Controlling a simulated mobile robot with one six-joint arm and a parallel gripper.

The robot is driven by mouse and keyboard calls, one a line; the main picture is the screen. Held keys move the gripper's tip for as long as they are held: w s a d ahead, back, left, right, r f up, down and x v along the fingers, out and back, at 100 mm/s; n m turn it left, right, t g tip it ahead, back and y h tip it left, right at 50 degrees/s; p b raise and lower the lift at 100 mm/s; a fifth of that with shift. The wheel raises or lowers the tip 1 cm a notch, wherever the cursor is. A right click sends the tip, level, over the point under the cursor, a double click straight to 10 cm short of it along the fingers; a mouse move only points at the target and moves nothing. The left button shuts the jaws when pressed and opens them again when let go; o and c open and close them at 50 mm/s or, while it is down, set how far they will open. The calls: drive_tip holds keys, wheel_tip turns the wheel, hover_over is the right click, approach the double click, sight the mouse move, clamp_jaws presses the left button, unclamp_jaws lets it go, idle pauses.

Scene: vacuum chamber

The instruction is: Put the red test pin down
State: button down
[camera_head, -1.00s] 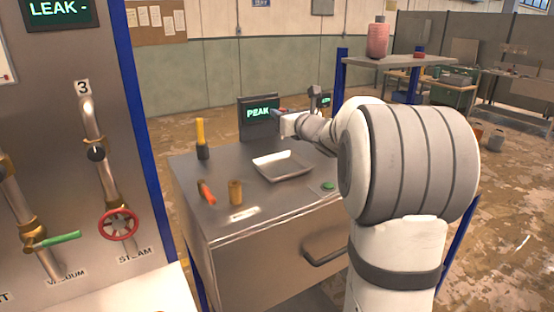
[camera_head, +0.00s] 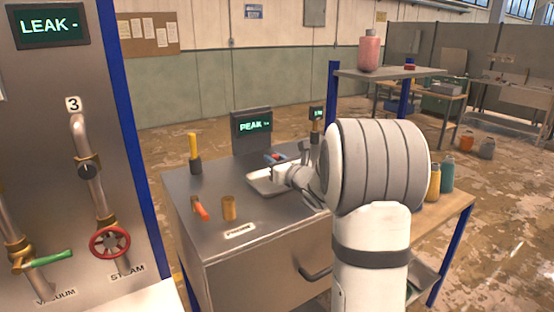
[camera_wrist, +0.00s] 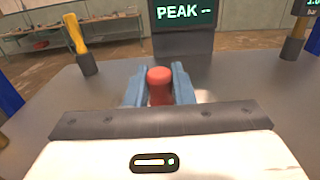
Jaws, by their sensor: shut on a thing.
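The red test pin (camera_wrist: 159,86) shows upright between the two blue fingers of my gripper (camera_wrist: 159,78) in the wrist view. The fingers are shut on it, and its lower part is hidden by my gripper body.
A yellow-handled tool (camera_head: 195,152) stands at the left. A brass cylinder (camera_head: 229,208) and an orange-handled piece (camera_head: 201,211) are near the front left. A small gauge (camera_head: 316,118) stands at the right.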

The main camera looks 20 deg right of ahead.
drive_tip(key=shift+f, duration=0.15)
drive_tip(key=c, duration=1.3)
unclamp_jaws()
drive_tip(key=shift+o, duration=0.2)
drive_tip(key=shift+r, duration=0.2)
drive_tip(key=s+b, duration=0.1)
drive_tip(key=s, duration=0.3)
drive_tip(key=s+d+b, duration=0.1)
drive_tip(key=s, duration=0.3)
drive_tip(key=s+d+b, duration=0.1)
drive_tip(key=s, duration=0.2)
drive_tip(key=shift+s+d, duration=0.15)
drive_tip(key=shift+s, duration=0.25)
